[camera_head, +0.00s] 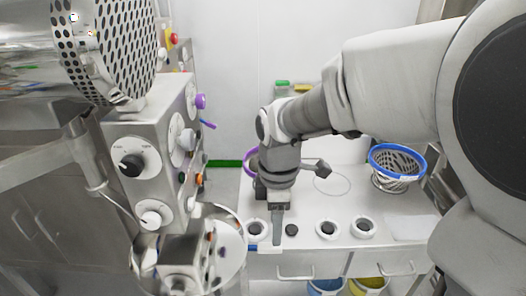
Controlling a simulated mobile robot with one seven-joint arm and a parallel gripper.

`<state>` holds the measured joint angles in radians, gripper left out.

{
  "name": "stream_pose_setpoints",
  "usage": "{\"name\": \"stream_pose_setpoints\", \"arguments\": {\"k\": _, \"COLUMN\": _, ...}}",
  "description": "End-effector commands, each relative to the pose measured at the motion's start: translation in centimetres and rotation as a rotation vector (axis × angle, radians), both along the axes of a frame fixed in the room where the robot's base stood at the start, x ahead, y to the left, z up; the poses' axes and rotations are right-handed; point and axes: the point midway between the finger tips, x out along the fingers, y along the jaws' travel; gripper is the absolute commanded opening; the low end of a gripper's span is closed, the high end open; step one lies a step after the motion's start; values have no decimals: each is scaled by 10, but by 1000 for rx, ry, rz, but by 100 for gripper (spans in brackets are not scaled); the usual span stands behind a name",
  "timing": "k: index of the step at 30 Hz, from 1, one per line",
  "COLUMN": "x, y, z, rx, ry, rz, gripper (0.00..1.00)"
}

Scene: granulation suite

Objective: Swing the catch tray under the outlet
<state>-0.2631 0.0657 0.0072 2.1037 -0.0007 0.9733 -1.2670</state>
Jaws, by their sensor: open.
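A round, shiny steel dish (240,250), which looks like the catch tray, is at the lower left below the control box. It mirrors the box's knobs, and its left part is hard to make out. The outlet cannot be clearly picked out; a perforated steel drum (125,45) is above the control box at the upper left. My gripper (277,240) points down just right of the dish, in front of the white bench. It is open and holds nothing visible. Whether its fingertips touch anything cannot be told.
The steel control box (150,185) has several knobs and stands close left of my gripper. The white bench (400,205) carries small round pots and a blue-rimmed basket (397,160). A purple ring (249,162) is partly behind my arm. Blue and yellow bins are under the bench.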

Motion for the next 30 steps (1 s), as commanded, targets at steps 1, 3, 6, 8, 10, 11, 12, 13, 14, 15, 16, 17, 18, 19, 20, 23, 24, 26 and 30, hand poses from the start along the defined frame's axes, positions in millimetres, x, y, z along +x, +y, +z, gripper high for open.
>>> {"name": "stream_pose_setpoints", "arguments": {"k": 1, "x": -1, "y": 0, "z": -13, "rx": -1, "ry": 4, "rz": 0, "gripper": 57}}
{"name": "stream_pose_setpoints", "arguments": {"k": 3, "x": -1, "y": 0, "z": -26, "rx": -1, "ry": 4, "rz": 0, "gripper": 57}}
{"name": "stream_pose_setpoints", "arguments": {"k": 6, "x": 0, "y": 0, "z": -40, "rx": -1, "ry": 2, "rz": 0, "gripper": 57}}
{"name": "stream_pose_setpoints", "arguments": {"k": 8, "x": 0, "y": 0, "z": -47, "rx": -1, "ry": 3, "rz": 0, "gripper": 57}}
{"name": "stream_pose_setpoints", "arguments": {"k": 10, "x": 0, "y": 0, "z": -52, "rx": 0, "ry": 0, "rz": -1, "gripper": 57}}
{"name": "stream_pose_setpoints", "arguments": {"k": 11, "x": 0, "y": 0, "z": -54, "rx": 0, "ry": 0, "rz": -1, "gripper": 57}}
{"name": "stream_pose_setpoints", "arguments": {"k": 12, "x": 0, "y": 0, "z": -55, "rx": 0, "ry": 0, "rz": -1, "gripper": 57}}
{"name": "stream_pose_setpoints", "arguments": {"k": 13, "x": 0, "y": 0, "z": -56, "rx": 0, "ry": 0, "rz": -1, "gripper": 57}}
{"name": "stream_pose_setpoints", "arguments": {"k": 14, "x": 0, "y": 0, "z": -57, "rx": 0, "ry": -1, "rz": -1, "gripper": 57}}
{"name": "stream_pose_setpoints", "arguments": {"k": 15, "x": 0, "y": 0, "z": -57, "rx": 0, "ry": -1, "rz": -1, "gripper": 57}}
{"name": "stream_pose_setpoints", "arguments": {"k": 16, "x": 0, "y": 0, "z": -57, "rx": 1, "ry": -1, "rz": -1, "gripper": 57}}
{"name": "stream_pose_setpoints", "arguments": {"k": 17, "x": 0, "y": 0, "z": -57, "rx": 1, "ry": -1, "rz": -1, "gripper": 57}}
{"name": "stream_pose_setpoints", "arguments": {"k": 18, "x": 0, "y": 0, "z": -57, "rx": 1, "ry": -1, "rz": -1, "gripper": 57}}
{"name": "stream_pose_setpoints", "arguments": {"k": 19, "x": 0, "y": 0, "z": -57, "rx": 1, "ry": -1, "rz": -1, "gripper": 57}}
{"name": "stream_pose_setpoints", "arguments": {"k": 20, "x": 0, "y": 0, "z": -57, "rx": 1, "ry": -1, "rz": -1, "gripper": 57}}
{"name": "stream_pose_setpoints", "arguments": {"k": 23, "x": 0, "y": 0, "z": -57, "rx": 0, "ry": -1, "rz": -1, "gripper": 48}}
{"name": "stream_pose_setpoints", "arguments": {"k": 24, "x": 0, "y": 0, "z": -57, "rx": 0, "ry": -1, "rz": -1, "gripper": 41}}
{"name": "stream_pose_setpoints", "arguments": {"k": 26, "x": 0, "y": 0, "z": -57, "rx": 0, "ry": -1, "rz": -1, "gripper": 30}}
{"name": "stream_pose_setpoints", "arguments": {"k": 30, "x": 0, "y": 0, "z": -57, "rx": 0, "ry": -1, "rz": -1, "gripper": 5}}
